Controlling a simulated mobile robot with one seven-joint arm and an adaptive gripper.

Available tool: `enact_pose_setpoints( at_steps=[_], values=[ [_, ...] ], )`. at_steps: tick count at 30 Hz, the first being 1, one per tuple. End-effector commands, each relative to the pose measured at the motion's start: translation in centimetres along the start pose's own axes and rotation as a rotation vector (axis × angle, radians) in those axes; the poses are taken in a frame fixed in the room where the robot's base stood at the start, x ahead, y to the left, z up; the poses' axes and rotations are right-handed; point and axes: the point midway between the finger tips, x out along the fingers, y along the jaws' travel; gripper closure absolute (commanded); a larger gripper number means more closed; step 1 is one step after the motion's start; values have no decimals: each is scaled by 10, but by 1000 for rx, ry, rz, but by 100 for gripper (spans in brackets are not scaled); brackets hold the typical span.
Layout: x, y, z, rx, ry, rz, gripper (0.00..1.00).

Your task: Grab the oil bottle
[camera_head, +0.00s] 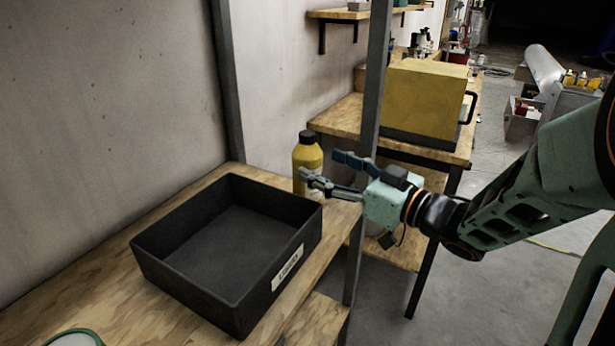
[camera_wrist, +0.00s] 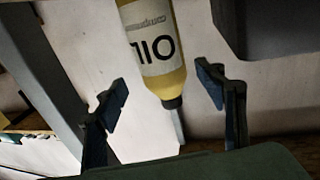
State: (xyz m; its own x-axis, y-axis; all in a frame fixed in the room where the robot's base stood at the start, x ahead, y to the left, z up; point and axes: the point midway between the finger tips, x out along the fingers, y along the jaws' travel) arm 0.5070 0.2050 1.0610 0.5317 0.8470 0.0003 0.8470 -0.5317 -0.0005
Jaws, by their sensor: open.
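The oil bottle (camera_head: 307,157) is yellow with a black cap and stands upright on the wooden bench, just behind the black crate. In the wrist view the oil bottle (camera_wrist: 152,50) appears upside down, with its white OIL label facing the camera and its cap toward the bottom. My gripper (camera_head: 321,166) is open at the bottle's right side, with one finger overlapping the bottle's front in the head view. In the wrist view the fingers of my gripper (camera_wrist: 162,84) show on either side of the bottle, apart from it. Contact cannot be told.
The black crate (camera_head: 166,275) is empty and sits on the bench close to the bottle. A grey upright post (camera_head: 371,95) stands right of the bottle, close to my gripper. A yellow box (camera_head: 425,98) sits on another bench behind. A round green-rimmed item (camera_head: 75,338) lies at the lower left.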

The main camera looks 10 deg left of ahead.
Motion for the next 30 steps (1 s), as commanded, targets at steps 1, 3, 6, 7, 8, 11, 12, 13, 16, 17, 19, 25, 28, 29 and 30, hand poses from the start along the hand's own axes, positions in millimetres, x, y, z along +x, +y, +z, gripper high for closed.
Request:
enact_pose_setpoints(
  at_steps=[1,3,6,7,8,11,12,13,16,17,19,25,28,29,30],
  values=[
    [7,-2,2,0,0,-5,36],
    [17,-4,5,1,0,-5,36],
    [33,-5,6,0,0,-4,36],
    [37,-6,6,0,0,-5,36],
    [40,-6,6,0,0,-5,36],
    [47,-4,5,-1,0,-1,36],
    [48,-4,5,-1,0,-1,36],
    [48,-4,5,0,0,-1,36],
    [48,-4,5,-1,0,0,36],
    [48,-4,5,0,0,0,36],
    [48,-4,5,0,0,0,39],
    [48,-4,5,0,0,0,61],
    [48,-4,5,0,0,0,72],
    [48,-4,5,0,0,0,76],
    [48,-4,5,0,0,0,80]
  ],
)
